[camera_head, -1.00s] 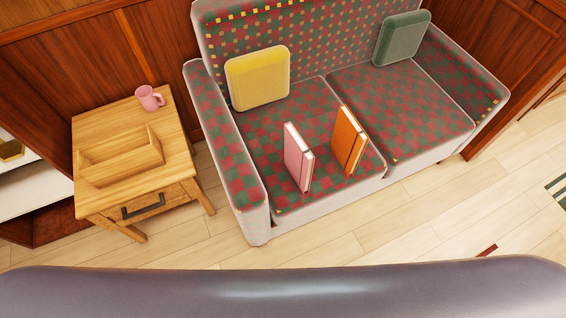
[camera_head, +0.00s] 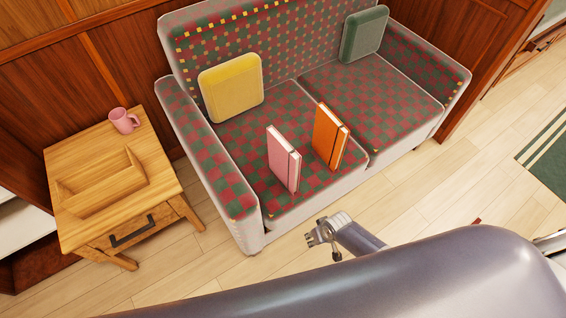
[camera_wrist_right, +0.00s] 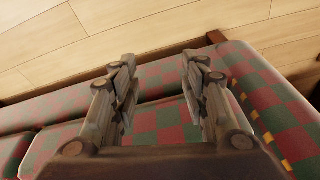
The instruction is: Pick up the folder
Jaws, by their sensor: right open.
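Two book-like folders stand upright on the near left seat of the checked sofa (camera_head: 300,185). One is a pink folder (camera_head: 282,160), the other an orange folder (camera_head: 327,138) to its right; they stand apart. My right gripper (camera_head: 313,238) is in front of the sofa's front edge, below and right of the pink folder in the picture, touching neither. In the right wrist view the right gripper (camera_wrist_right: 157,75) is open with nothing between its fingers; sofa cloth and floor show beyond, and no folder is visible there. My left gripper is not in view.
A yellow cushion (camera_head: 230,88) and a green cushion (camera_head: 364,35) lean on the sofa back. A wooden side table (camera_head: 165,190) at left holds a pink mug (camera_head: 124,121) and a wooden tray (camera_head: 138,163).

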